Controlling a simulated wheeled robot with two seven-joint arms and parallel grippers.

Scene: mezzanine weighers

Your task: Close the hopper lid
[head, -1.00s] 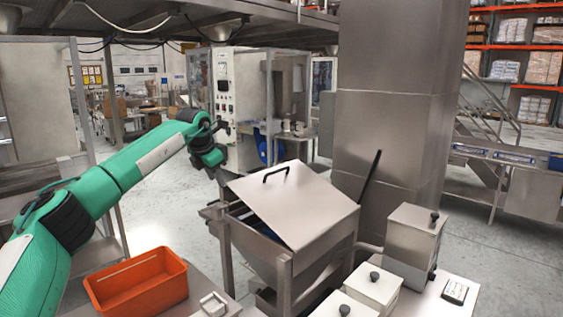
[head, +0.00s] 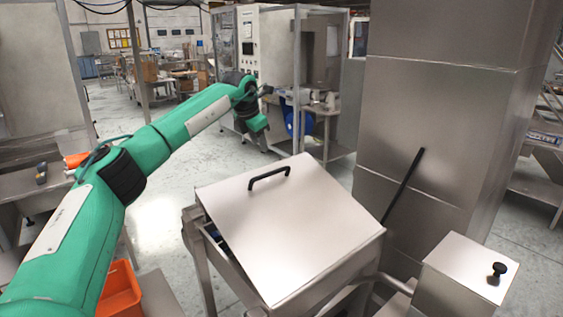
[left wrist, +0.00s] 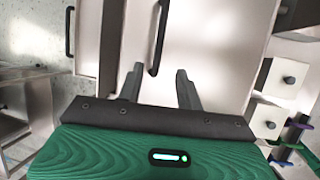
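The steel hopper (head: 232,264) stands in the middle of the head view. Its flat lid (head: 290,225) sits tilted on top, with a dark gap under its left edge. A black bar handle (head: 269,178) is near the lid's far edge. My left gripper (head: 266,147) points down beyond the lid's far edge, apart from the handle. In the left wrist view, the fingers of the left gripper (left wrist: 160,72) are apart with nothing between them. Pale panels and a black bar (left wrist: 160,38) lie beyond them. My right gripper is out of view.
A black rod (head: 403,188) slants beside the steel column (head: 425,130) right of the lid. A steel box with a black knob (head: 465,270) stands front right. An orange bin (head: 122,300) is at lower left, partly behind my arm. Open floor lies left of the hopper.

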